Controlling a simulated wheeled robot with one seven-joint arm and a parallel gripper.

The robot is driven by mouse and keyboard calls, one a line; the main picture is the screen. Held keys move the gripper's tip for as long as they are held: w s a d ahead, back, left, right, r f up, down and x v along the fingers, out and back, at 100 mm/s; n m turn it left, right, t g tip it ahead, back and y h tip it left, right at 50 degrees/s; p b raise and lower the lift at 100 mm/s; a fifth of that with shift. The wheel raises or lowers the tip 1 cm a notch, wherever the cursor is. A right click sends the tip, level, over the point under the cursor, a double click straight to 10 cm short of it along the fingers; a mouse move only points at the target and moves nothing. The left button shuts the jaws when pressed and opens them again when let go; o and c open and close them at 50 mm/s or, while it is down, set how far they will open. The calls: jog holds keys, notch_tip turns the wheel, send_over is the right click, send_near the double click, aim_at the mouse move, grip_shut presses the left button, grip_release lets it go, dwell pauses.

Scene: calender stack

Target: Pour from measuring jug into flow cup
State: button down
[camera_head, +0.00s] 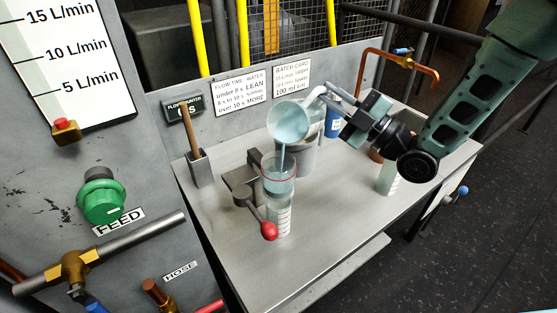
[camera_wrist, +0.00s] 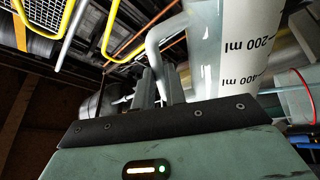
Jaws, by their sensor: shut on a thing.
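The measuring jug (camera_head: 290,122) is tipped steeply to the left, its mouth facing the head camera. Pale blue liquid shows in it, and a stream falls from its lip into the flow cup. The jug's white wall with ml marks fills the upper right of the wrist view (camera_wrist: 240,45). The flow cup (camera_head: 279,172) is clear with a red ring and stands below the jug, above a graduated cylinder (camera_head: 279,222). The cup's red ring also shows in the wrist view (camera_wrist: 298,98). My gripper (camera_head: 336,104) is shut on the jug's handle, right of the cup.
A red-knobbed lever (camera_head: 268,230) sits beside the cup's stand. A grey pot (camera_head: 300,158) stands behind the cup, a blue container (camera_head: 333,122) farther back. A holder with a wooden handle (camera_head: 200,165) is at left. The bench front (camera_head: 225,262) is clear.

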jog(key=shift+s+a+r+n+g+y, duration=0.2)
jog(key=shift+s+r+n+g+y, duration=0.15)
jog(key=shift+r+n, duration=0.25)
dwell(1.3)
jog(key=shift+s+a+r+n+y+b, duration=0.15)
jog(key=shift+s+a+n+y+b, duration=0.05)
jog(key=shift+s+n+b, duration=0.2)
jog(key=shift+s+a+r+n+y+b, duration=0.15)
jog(key=shift+s+n+b, duration=0.15)
jog(key=shift+n, duration=0.2)
dwell(1.0)
